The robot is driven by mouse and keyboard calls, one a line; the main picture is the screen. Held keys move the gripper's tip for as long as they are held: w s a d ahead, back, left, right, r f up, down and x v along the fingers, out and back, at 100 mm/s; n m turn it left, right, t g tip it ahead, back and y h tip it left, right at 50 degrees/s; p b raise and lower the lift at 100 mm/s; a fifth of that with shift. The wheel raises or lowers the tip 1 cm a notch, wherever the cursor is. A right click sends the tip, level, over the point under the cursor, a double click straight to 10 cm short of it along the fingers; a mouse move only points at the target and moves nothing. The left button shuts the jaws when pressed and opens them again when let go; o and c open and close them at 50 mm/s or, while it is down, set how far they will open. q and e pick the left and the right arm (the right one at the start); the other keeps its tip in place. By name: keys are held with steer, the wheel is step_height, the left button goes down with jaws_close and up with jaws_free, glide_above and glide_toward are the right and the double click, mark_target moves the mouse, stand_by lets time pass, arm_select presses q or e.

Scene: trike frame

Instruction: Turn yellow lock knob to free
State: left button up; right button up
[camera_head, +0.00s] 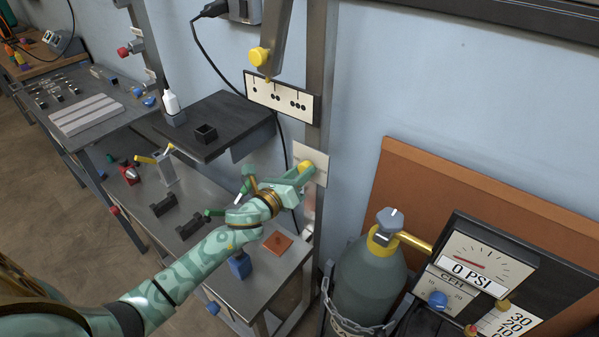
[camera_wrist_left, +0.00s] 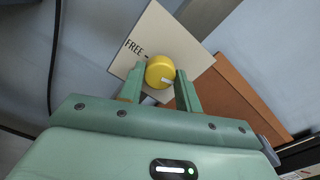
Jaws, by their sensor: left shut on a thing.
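The yellow lock knob (camera_wrist_left: 158,67) sits on a pale plate (camera_wrist_left: 183,42) marked FREE, with a short dash between the word and the knob. A white mark on the knob's face is at its lower right in the left wrist view, away from the FREE dash. My left gripper (camera_wrist_left: 161,74) is shut on the knob, one finger on each side. In the head view, the knob (camera_head: 305,166) shows on its plate (camera_head: 318,160) on the post, partly hidden by my left gripper (camera_head: 302,174). My right gripper is not in view.
A gas cylinder (camera_head: 368,282) with a chain stands right of my left arm, beside a gauge panel (camera_head: 470,258) reading 0 PSI. A workbench (camera_head: 215,262) with several small parts lies below the arm.

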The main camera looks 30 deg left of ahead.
arm_select(q)
steer(key=n+p, duration=0.1)
steer(key=n, duration=0.3)
steer(key=shift+r+n, duration=0.1)
steer(key=shift+n, duration=0.2)
steer(key=n+p, duration=0.2)
steer(key=n, duration=0.2)
steer(key=shift+n, duration=0.3)
steer(key=shift+s+f+n+p, duration=0.15)
steer(key=shift+n+p, duration=1.8)
steer(key=shift+n, duration=3.95)
steer(key=shift+w+f+n+p, duration=0.1)
steer(key=shift+n+p, duration=1.8)
steer(key=shift+n, duration=4)
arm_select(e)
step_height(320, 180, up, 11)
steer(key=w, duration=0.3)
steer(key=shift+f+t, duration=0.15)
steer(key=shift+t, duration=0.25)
arm_select(q)
steer(key=o, duration=1)
